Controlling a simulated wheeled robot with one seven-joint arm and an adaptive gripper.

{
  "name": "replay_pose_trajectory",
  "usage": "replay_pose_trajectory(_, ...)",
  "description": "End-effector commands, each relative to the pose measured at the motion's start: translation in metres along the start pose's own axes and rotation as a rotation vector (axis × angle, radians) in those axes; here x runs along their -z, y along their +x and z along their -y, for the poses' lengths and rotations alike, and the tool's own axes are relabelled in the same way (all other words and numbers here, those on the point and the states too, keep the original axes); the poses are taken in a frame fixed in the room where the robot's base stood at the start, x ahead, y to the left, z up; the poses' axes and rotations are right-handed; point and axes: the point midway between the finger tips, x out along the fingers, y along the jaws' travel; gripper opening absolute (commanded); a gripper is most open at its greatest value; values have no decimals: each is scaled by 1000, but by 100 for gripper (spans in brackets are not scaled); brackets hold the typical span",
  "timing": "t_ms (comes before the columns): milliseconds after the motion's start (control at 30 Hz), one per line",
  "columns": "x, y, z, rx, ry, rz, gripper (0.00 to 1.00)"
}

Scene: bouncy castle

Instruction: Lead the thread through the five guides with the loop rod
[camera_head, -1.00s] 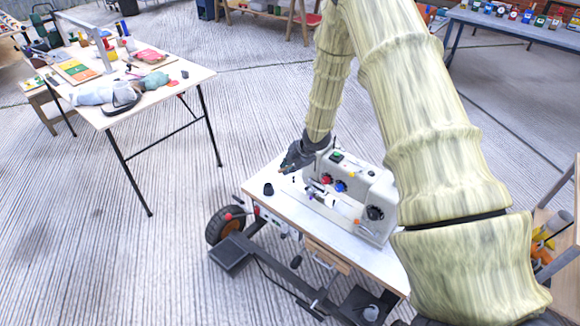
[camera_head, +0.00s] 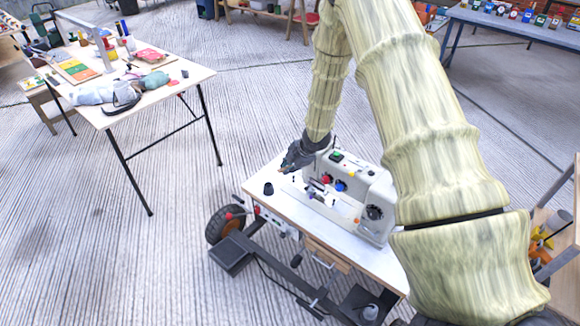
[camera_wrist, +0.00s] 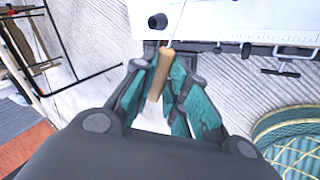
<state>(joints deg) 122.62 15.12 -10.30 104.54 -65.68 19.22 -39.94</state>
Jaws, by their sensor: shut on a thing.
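My gripper (camera_head: 290,164) is beside the left end of a pale grey sewing machine (camera_head: 378,190) on a wheeled white-topped table (camera_head: 268,202). In the wrist view my gripper (camera_wrist: 166,72) has its teal fingers shut on a tan wooden handle (camera_wrist: 160,78), which I take for the loop rod's. A thin reddish piece shows at the handle's far end, by the table's edge. The rod's loop cannot be made out. The machine's front carries red, blue and dark knobs. The thread and the five guides are too small to tell apart.
A dark small cup-like piece (camera_head: 268,188) stands on the machine's table, left of the machine. A folding table (camera_head: 185,78) with cloth and several small items stands at the left. A blue table (camera_head: 475,20) is at the back right. Ribbed floor between them is clear.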

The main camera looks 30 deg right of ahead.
Motion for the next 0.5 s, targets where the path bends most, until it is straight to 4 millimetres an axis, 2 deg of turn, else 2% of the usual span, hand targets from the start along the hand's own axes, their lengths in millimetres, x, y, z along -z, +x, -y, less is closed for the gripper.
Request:
replay_pose_trajectory(167, 3, 0, 0, 0, -1, 0, 0)
replay_pose_trajectory(500, 27, 1, 1, 1, -2, 0, 0)
